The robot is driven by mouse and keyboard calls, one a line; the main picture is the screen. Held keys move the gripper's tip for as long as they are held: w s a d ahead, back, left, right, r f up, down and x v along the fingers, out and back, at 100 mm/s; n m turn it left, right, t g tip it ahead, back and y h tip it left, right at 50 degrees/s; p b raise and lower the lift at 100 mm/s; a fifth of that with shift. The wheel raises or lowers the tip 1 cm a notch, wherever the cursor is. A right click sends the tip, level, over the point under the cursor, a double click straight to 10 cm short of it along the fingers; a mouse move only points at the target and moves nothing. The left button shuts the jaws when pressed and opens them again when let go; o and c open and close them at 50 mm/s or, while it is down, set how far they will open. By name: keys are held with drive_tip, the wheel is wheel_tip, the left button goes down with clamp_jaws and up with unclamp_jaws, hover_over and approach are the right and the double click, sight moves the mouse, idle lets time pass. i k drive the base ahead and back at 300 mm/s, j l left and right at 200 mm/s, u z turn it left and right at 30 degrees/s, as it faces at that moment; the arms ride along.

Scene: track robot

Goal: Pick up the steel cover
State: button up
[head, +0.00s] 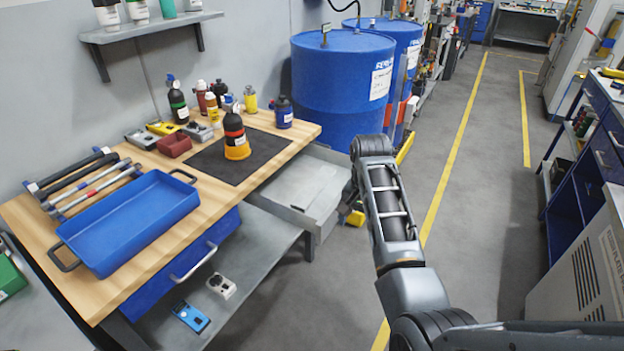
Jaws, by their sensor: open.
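I cannot single out the steel cover for certain. Two small grey metal-looking pieces lie at the back of the wooden workbench (275,145): one grey piece (141,138) left of the yellow item, and another grey piece (198,131) right of it. Either may be the cover; both are small in this view. My arm rises from the lower right to a dark joint in front of the blue drums, right of the bench.
A blue tray (103,259) fills the bench's near left, beside several long-handled tools. An open grey drawer (300,190) juts out right. The aisle floor is clear.

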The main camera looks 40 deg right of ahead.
sight(309, 194)
drive_tip(key=i+l, duration=0.2)
drive_tip(key=i, duration=0.2)
drive_tip(key=i+l, duration=0.15)
drive_tip(key=i, duration=0.3)
